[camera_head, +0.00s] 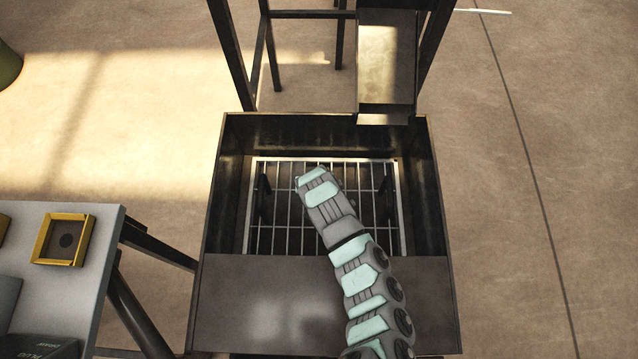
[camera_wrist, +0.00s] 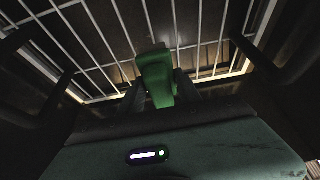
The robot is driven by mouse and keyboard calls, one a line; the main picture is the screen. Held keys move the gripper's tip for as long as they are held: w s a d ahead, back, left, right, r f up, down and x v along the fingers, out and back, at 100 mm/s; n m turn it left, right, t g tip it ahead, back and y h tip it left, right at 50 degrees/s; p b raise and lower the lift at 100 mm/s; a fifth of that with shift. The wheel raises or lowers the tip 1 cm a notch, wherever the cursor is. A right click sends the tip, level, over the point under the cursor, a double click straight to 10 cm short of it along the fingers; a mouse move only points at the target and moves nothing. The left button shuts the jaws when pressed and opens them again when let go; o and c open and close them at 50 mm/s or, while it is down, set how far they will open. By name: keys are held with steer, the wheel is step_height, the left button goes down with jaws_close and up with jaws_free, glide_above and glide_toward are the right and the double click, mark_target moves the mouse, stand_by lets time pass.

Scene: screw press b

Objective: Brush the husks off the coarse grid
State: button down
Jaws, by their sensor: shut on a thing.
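The coarse grid (camera_head: 287,222) is a pale wire grid lying inside a dark open-topped metal box (camera_head: 226,205). Its bars (camera_wrist: 219,35) also show in the wrist view. My gripper (camera_wrist: 158,97) is over the grid, inside the box outline, and its fingers are shut on a green handle (camera_wrist: 155,72), likely the brush's. No bristles show, so I cannot tell whether the brush touches the grid. In the head view my arm covers the gripper's fingers and the middle of the grid. I cannot make out any husks on the bars.
A dark plate (camera_head: 270,300) covers the box's near part. A dark chute (camera_head: 386,60) between frame posts stands behind its far wall. At left is a grey table (camera_head: 92,240) with a yellow square frame (camera_head: 42,240). Open floor lies to the right.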

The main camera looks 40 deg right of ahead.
steer(key=shift+s+d+f, duration=0.3)
steer(key=shift+d+f, duration=0.05)
steer(key=shift+a+r+p, duration=0.15)
steer(key=shift+r+p, duration=0.05)
steer(key=shift+p, duration=0.35)
step_height(320, 180, down, 7)
steer(key=b, duration=0.2)
steer(key=shift+f+b, duration=0.1)
steer(key=shift+b, duration=0.2)
steer(key=s+d, duration=0.2)
steer(key=s+d+p, duration=0.1)
steer(key=s+d, duration=0.1)
steer(key=d, duration=0.1)
steer(key=s+d+p, duration=0.1)
steer(key=s+d, duration=0.1)
steer(key=d, duration=0.1)
steer(key=shift+s, duration=0.35)
steer(key=shift+a, duration=0.1)
steer(key=shift+f, duration=0.6)
